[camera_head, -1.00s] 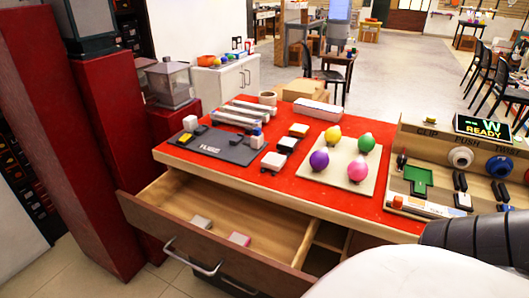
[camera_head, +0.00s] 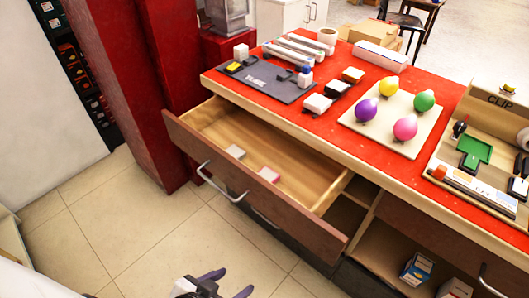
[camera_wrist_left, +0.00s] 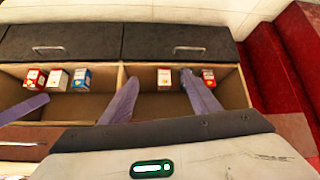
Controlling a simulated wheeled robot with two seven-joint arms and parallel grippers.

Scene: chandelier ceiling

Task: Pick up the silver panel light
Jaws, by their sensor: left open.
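Silver elongated bars (camera_head: 294,50) lie side by side at the back left of the red tabletop in the head view. They look like panel lights, but I cannot tell them apart clearly. My left gripper (camera_head: 228,284) is at the bottom edge of the head view, low over the floor in front of the open drawer and far from the bars. Another purple piece shows at the left edge there. My right gripper is not seen in the head view.
An open drawer (camera_head: 300,187) juts out from the red table (camera_head: 330,124), holding two small blocks. A dark mat (camera_head: 268,84), a board with coloured bulbs (camera_head: 392,140) and a tool rack stand on top. Red columns (camera_head: 125,90) stand left. Small boxes (camera_wrist_left: 82,79) sit on shelves.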

